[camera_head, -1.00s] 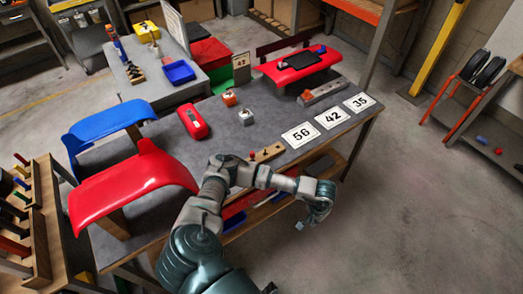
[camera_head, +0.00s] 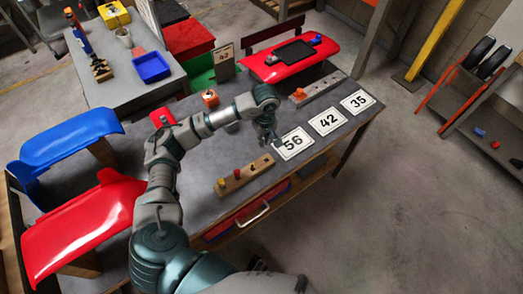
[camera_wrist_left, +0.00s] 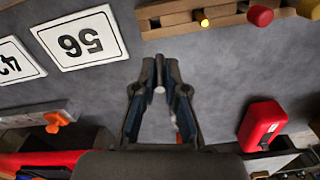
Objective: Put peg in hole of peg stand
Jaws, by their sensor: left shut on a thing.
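The peg stand (camera_head: 250,172) is a wooden bar lying near the table's front edge. A yellow peg (camera_head: 221,183) and a red peg (camera_head: 237,173) stand toward its left end. In the left wrist view the bar (camera_wrist_left: 178,25) crosses the top, with the red peg (camera_wrist_left: 260,15) and yellow peg (camera_wrist_left: 310,8) on the right and a dark hole near its left end. My left gripper (camera_head: 268,138) is over the table, beyond the bar and left of the 56 card. In the wrist view it (camera_wrist_left: 160,75) is shut on a small grey peg. My right gripper is out of view.
Number cards, including the 56 card (camera_head: 294,142), lie right of the gripper. A grey block with an orange knob (camera_head: 300,92) and a red fender (camera_head: 290,62) are farther back. A red case (camera_wrist_left: 262,125) lies behind my arm. Red and blue fenders fill the table's left end.

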